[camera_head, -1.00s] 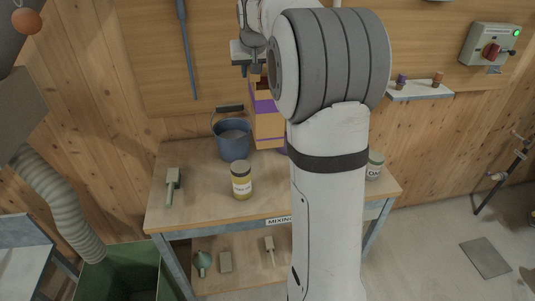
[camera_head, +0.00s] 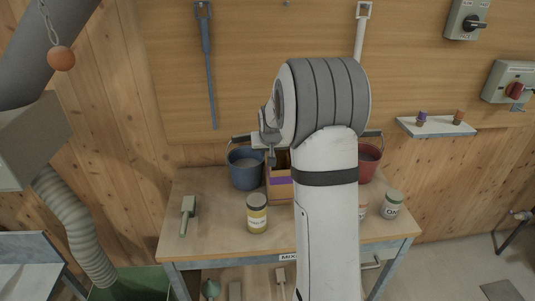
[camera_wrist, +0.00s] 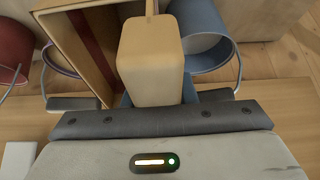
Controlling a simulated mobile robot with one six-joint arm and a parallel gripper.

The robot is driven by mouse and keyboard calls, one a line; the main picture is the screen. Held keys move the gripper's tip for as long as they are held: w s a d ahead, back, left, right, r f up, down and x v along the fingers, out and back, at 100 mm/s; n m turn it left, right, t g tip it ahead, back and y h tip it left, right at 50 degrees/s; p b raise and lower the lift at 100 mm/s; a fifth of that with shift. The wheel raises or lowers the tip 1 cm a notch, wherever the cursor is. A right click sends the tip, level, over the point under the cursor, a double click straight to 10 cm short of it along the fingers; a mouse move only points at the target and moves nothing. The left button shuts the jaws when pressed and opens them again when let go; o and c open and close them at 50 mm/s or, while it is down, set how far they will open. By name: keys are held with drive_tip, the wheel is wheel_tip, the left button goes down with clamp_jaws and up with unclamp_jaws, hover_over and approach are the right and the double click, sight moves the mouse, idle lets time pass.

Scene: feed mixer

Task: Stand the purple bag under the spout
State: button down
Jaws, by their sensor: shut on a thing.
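At the far left a grey chute box (camera_head: 32,128) hangs below a thick duct; I cannot tell whether this is the spout.
A blue bucket (camera_head: 245,172) and a red bucket (camera_head: 369,162) flank the bag. A corrugated hose (camera_head: 75,225) hangs left. The bench's front left is clear.

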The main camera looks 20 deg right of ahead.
drive_tip(key=shift+s+r, duration=0.15)
drive_tip(key=shift+s, duration=1)
drive_tip(key=shift+w+d+f, duration=0.1)
drive_tip(key=shift+w+f, duration=0.25)
drive_tip(key=shift+f, duration=0.3)
drive_tip(key=c, duration=1.2)
unclamp_jaws()
drive_tip(key=shift+o, duration=0.2)
drive_tip(key=shift+r, duration=0.15)
